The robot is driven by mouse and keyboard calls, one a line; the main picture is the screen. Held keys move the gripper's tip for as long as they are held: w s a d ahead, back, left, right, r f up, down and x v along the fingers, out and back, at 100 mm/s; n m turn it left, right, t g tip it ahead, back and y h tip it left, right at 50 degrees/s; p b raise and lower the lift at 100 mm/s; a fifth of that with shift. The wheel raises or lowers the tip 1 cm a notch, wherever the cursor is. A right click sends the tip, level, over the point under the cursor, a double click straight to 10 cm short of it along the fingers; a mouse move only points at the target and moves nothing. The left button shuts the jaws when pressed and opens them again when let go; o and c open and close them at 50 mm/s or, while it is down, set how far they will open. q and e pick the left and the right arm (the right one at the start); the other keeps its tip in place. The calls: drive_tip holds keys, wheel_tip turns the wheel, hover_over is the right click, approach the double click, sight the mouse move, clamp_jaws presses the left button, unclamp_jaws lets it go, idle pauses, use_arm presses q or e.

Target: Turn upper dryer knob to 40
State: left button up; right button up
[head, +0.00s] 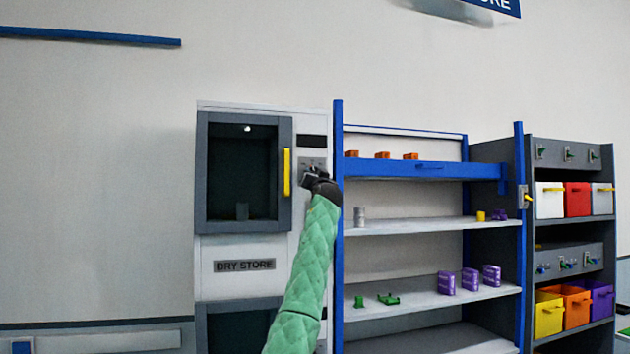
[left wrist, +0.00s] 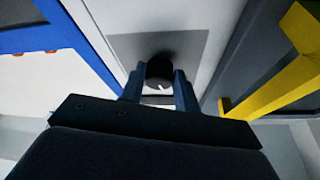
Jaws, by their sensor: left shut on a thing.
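The dry store cabinet (head: 318,255) stands left of the shelves, with an upper dark-windowed door (head: 238,215) and a yellow handle (head: 287,172). Its upper control panel (head: 312,160) is to the right of that handle. The upper dryer knob (left wrist: 160,70) is round and black with a white mark, on a grey plate in the left wrist view. My left gripper (left wrist: 158,84) is shut on the knob, one blue finger on each side. In the head view my left gripper (head: 312,176) is at the panel and hides the knob. The right gripper is not in view.
The yellow handle also shows close by in the left wrist view (left wrist: 275,75). A blue-framed shelf (head: 420,226) with small parts stands just right of the cabinet. A grey rack (head: 570,148) with coloured bins is farther right.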

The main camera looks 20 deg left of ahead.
use_arm(q)
drive_tip(key=shift+s+a+r+m+t+h, duration=0.15)
drive_tip(key=shift+m+h, duration=0.45)
drive_tip(key=shift+m, duration=0.55)
drive_tip(key=shift+r+m+t+h, duration=0.15)
drive_tip(key=shift+m+h, duration=0.45)
drive_tip(key=shift+m, duration=0.55)
drive_tip(key=shift+f+m, duration=0.1)
drive_tip(key=shift+m, duration=0.2)
drive_tip(key=o, duration=1)
drive_tip(key=shift+f, duration=0.15)
